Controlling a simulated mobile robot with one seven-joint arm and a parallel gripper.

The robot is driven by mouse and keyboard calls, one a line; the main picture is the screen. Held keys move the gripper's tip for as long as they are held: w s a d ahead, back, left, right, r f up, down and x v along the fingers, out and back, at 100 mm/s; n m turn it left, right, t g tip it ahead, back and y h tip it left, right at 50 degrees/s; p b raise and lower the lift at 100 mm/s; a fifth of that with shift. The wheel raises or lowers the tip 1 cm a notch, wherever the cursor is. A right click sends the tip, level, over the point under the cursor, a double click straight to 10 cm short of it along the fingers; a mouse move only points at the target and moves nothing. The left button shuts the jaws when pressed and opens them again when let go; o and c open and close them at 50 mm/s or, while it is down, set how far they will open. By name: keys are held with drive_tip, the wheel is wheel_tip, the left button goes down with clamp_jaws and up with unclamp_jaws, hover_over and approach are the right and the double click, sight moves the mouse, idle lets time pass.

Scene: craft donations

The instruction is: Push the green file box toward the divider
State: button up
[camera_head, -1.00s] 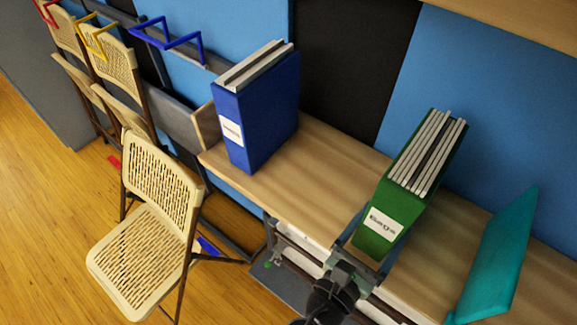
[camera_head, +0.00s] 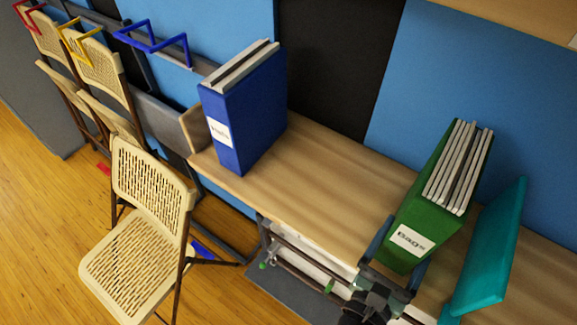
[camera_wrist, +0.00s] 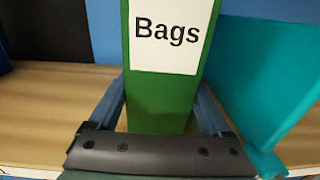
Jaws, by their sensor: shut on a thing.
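The green file box (camera_head: 408,255) labelled "Bags" stands upright on the shelf, with several grey-white folders showing at its top. The teal divider (camera_head: 492,255) is a slanted-looking panel just right of it; a narrow strip of shelf shows between them at the front. My gripper (camera_wrist: 163,98) is shut on the lower front part of the green box, one finger along each side. In the wrist view the label fills the top middle, and the divider (camera_wrist: 262,75) is close beside the right finger. The box's back is hidden.
A blue file box (camera_head: 245,110) stands at the left end of the wooden shelf (camera_head: 320,175). The shelf between the two boxes is clear. Folding chairs (camera_head: 135,240) stand on the floor at left. Blue and black panels back the shelf.

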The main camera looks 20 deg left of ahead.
drive_tip(key=shift+s+d+b, duration=0.15)
drive_tip(key=shift+s+d, duration=0.2)
drive_tip(key=shift+d, duration=0.55)
drive_tip(key=shift+s+d+b, duration=0.1)
drive_tip(key=shift+s+d, duration=0.2)
drive_tip(key=shift+d, duration=0.65)
drive_tip(key=shift+s+d+b, duration=0.15)
drive_tip(key=shift+s+d, duration=0.2)
drive_tip(key=shift+d, duration=0.55)
drive_tip(key=o, duration=1.3)
drive_tip(key=shift+o, duration=0.2)
drive_tip(key=shift+b+v, duration=1.35)
drive_tip(key=shift+v, duration=1.45)
drive_tip(key=b+v, duration=0.5)
drive_tip(key=v, duration=0.2)
drive_tip(key=shift+s, duration=0.25)
